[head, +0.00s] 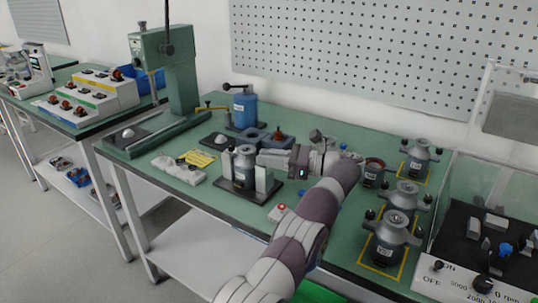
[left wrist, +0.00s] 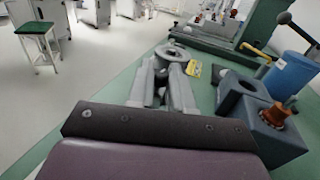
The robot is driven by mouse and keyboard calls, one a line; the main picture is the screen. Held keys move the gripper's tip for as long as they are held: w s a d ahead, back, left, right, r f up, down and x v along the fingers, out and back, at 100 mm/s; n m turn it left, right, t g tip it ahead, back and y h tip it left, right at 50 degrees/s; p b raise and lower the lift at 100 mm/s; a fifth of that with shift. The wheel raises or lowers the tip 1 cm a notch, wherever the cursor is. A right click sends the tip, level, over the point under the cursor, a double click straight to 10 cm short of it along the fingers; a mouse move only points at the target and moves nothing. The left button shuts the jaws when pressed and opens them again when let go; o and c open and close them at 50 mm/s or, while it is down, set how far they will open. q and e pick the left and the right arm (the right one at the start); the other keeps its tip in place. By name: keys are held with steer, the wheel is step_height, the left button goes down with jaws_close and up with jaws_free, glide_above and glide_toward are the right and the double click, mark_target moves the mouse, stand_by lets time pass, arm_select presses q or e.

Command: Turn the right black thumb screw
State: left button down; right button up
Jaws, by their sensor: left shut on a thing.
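A fixture with a black base (head: 272,193) and upright silver plates stands near the front edge of the green table, with a grey cylindrical housing (head: 245,170) between the plates. The housing's round top (left wrist: 172,54) also shows in the left wrist view. My left gripper (head: 262,160) reaches in from the right and is shut at the fixture's right side, level with the upper part of the right plate. In the left wrist view its fingers (left wrist: 165,95) point at the fixture. The right black thumb screw is hidden between the fingers. My right gripper is not in view.
A green press (head: 182,75) stands at the back left, with a blue container (head: 245,108) beside it. A dark block (head: 268,137) with a copper part is behind the fixture. Several grey housings (head: 385,245) stand right.

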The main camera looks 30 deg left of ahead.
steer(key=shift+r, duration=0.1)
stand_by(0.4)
arm_select(q)
steer(key=c, duration=1)
jaws_free()
steer(key=shift+a+r, duration=0.1)
